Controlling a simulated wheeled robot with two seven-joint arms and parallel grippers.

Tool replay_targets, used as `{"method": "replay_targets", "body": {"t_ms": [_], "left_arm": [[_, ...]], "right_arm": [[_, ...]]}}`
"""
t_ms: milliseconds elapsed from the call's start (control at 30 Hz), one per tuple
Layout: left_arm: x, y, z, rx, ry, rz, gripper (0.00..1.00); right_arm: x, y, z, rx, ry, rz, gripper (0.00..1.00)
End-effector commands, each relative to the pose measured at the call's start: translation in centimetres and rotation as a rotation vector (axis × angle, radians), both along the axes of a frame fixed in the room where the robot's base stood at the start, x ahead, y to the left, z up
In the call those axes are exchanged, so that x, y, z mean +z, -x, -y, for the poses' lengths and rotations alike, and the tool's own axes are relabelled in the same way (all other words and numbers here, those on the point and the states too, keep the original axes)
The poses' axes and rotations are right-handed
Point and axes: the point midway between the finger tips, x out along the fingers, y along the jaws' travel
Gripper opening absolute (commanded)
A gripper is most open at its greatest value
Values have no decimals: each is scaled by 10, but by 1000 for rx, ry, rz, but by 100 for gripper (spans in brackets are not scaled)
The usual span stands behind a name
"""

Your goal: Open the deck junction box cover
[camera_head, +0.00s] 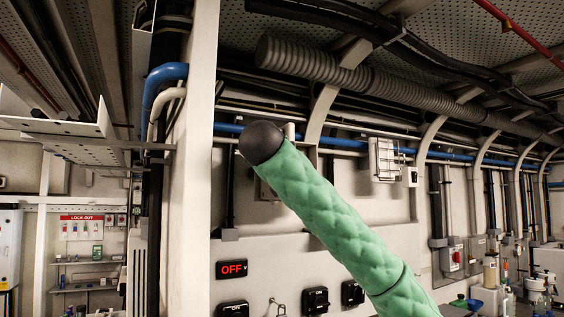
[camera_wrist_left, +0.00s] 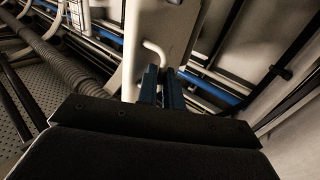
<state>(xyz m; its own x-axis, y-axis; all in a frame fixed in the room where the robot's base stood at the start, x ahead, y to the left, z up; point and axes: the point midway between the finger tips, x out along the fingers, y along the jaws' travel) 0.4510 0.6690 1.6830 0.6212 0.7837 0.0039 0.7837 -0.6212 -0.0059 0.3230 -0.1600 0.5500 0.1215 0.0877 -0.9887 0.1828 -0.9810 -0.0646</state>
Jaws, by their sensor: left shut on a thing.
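My left gripper (camera_wrist_left: 162,86) shows in the left wrist view, its two dark blue fingers close together. It is shut on the lower end of a white bent rod (camera_wrist_left: 157,50), which looks like a handle. A pale panel or post (camera_wrist_left: 176,30) stands behind the rod. I cannot tell for sure which thing is the deck junction box cover. My left gripper does not show in the head view, and my right gripper is in neither view.
A green padded arm link with a black rounded end crosses the head view and hides part of the wall. A pale post (camera_head: 192,170) stands left of it. A caged white fixture (camera_head: 384,158), an OFF display (camera_head: 232,269) and black switches (camera_head: 315,299) are on the wall.

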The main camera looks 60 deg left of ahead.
Motion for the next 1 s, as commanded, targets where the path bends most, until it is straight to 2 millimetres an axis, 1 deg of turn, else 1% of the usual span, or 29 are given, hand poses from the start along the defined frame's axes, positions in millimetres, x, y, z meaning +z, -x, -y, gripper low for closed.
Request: {"method": "replay_targets", "body": {"t_ms": [100, 433, 500, 567, 867, 1000], "left_arm": [[2, 1, -2, 0, 0, 0, 0], [2, 0, -2, 0, 0, -1, 0], [2, 0, -2, 0, -1, -1, 18], [1, 0, -2, 0, 1, -1, 29], [0, 1, 0, -1, 0, -1, 29], [-1, 5, 4, -1, 0, -1, 29]], "right_arm": [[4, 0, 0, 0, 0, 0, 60], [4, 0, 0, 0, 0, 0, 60], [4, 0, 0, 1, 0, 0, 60], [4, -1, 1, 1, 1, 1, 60], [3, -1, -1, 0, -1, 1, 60], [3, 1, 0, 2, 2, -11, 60]]}}
